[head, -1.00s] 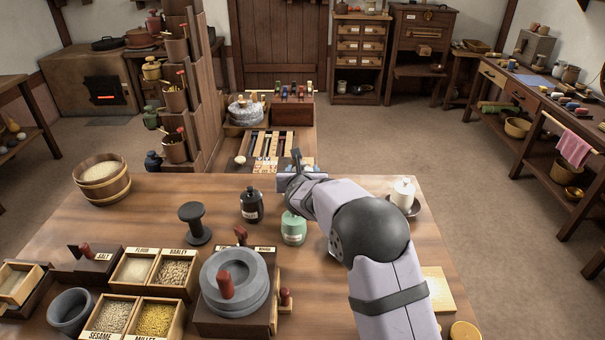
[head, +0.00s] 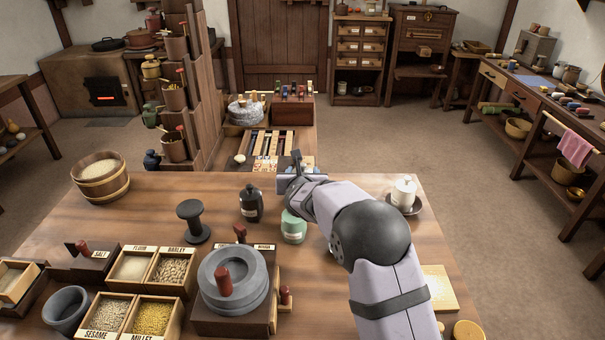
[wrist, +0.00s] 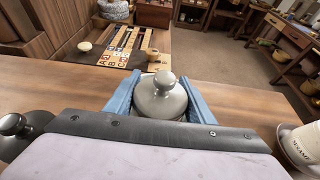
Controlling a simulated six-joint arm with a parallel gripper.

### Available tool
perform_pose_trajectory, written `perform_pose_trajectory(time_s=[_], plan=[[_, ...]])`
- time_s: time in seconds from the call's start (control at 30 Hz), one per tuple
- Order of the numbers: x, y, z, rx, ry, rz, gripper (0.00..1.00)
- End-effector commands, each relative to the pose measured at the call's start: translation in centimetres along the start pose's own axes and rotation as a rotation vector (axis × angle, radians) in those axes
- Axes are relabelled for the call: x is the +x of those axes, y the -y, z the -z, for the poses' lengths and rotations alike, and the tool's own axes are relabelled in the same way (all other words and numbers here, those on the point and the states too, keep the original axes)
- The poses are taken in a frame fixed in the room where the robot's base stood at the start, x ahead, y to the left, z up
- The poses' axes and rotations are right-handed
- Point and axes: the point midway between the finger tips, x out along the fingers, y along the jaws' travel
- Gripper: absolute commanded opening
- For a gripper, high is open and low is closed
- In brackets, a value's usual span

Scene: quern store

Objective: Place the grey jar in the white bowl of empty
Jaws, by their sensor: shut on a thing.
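The grey jar (wrist: 162,98) has a domed lid with a round knob. In the wrist view it sits between the blue fingers of my gripper (wrist: 160,103), which is shut on it. In the head view my gripper (head: 297,172) is over the far edge of the wooden table, and I cannot make out the jar there. A small white round thing (wrist: 84,46) lies beyond the table, left of a lettered board; it also shows in the head view (head: 240,158). It is too small to tell whether it is the white bowl. I see no other clear white bowl.
A black jar (head: 251,203) and a green jar (head: 293,227) stand near my arm. A white jar (head: 403,192) stands on a dark saucer at the right. A quern (head: 232,280) and grain boxes (head: 157,252) fill the front left.

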Motion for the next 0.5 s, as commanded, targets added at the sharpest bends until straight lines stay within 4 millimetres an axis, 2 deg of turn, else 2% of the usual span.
perform_pose_trajectory(time_s=[0.07, 0.1, 0.17, 0.5], plan=[[-0.05, 0.0, -0.31, 0.001, 0.005, 0.0, 0.15], [-0.02, -0.01, -0.08, 0.0, 0.001, 0.0, 0.56], [-0.02, 0.0, -0.07, 0.0, 0.0, 0.0, 0.67], [-0.06, 0.0, -0.15, 0.0, 0.0, 0.0, 0.67]])
